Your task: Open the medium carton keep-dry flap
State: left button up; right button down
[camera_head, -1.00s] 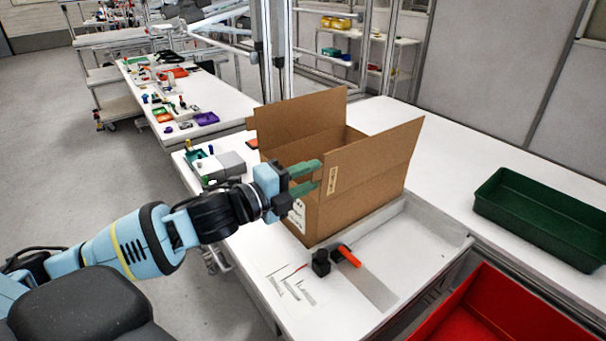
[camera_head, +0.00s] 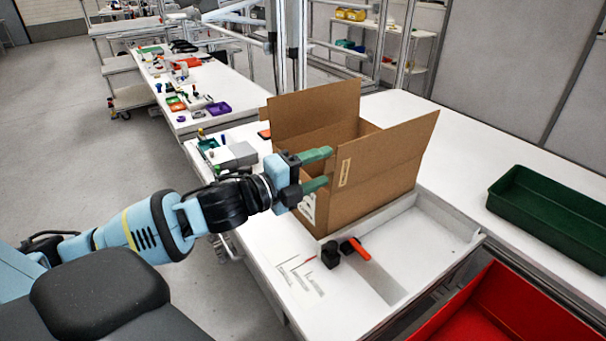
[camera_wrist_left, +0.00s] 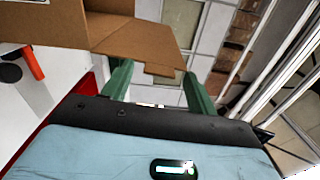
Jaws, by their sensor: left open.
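The brown cardboard carton (camera_head: 370,196) stands on the white workbench in the head view, with its top flaps up. One raised flap (camera_head: 315,108) is at the back left, and another flap (camera_head: 385,155) with a small label stands at the right. My left gripper (camera_head: 331,168) is open at the carton's left side, its green fingers pointing right towards the labelled flap. In the left wrist view the carton (camera_wrist_left: 40,22) fills the upper left, and a flap edge (camera_wrist_left: 140,45) lies ahead of the open fingers (camera_wrist_left: 158,85). Contact is unclear. My right gripper is out of view.
A black and orange tool (camera_head: 345,250) lies on the bench in front of the carton. A green tray (camera_head: 550,218) sits at the right, and a red bin (camera_head: 490,305) is at the lower right. Small parts and a grey box (camera_head: 235,157) lie behind the arm.

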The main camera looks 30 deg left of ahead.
pick_arm(q)
jog(key=v, duration=0.7)
jog(key=shift+s, duration=0.2)
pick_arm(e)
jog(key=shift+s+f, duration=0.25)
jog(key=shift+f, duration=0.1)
pick_arm(q)
jog(key=shift+f, duration=0.1)
dwell(0.3)
